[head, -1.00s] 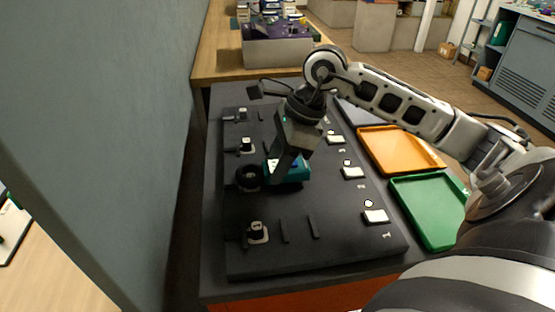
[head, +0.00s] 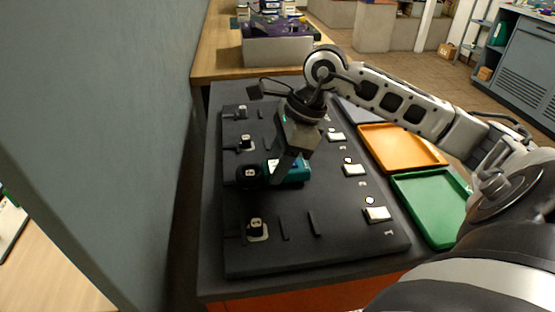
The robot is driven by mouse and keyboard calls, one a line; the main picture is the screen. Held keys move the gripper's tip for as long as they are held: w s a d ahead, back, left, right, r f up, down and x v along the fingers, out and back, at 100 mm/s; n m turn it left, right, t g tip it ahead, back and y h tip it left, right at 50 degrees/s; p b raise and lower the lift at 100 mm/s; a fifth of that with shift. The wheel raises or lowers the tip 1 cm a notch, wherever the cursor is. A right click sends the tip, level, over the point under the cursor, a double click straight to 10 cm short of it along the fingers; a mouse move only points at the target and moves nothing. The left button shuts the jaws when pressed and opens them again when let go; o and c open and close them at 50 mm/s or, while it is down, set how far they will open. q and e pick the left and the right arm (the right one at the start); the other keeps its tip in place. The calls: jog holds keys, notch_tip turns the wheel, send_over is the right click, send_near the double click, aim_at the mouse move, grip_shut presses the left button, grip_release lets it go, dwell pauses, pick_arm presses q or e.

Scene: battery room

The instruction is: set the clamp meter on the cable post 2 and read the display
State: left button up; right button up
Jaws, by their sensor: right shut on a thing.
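The clamp meter (head: 291,171) is a teal body with a black ring jaw at its left end. My right gripper (head: 283,168) is shut on the meter's body from above and hides part of it. The ring appears to be around cable post 2 (head: 250,173), the second post from the front, whose top shows inside the ring. The meter lies low over the black board (head: 310,255). The display is mostly hidden by the gripper; a small pale patch shows beside it, unreadable. My left gripper is not in view.
Other posts stand in front (head: 256,228) and behind (head: 246,143) on the board's left. White blocks (head: 377,214) line its right side. An orange tray (head: 400,147) and a green tray (head: 430,208) lie to the right. A grey wall (head: 120,120) rises at left.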

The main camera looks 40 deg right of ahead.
jog(key=shift+f, duration=0.15)
jog(key=o, duration=0.9)
jog(key=shift+o, duration=0.2)
jog(key=shift+p+v, duration=0.9)
jog(key=shift+v, duration=2.1)
jog(key=shift+p+v, duration=0.4)
jog(key=shift+v, duration=2.2)
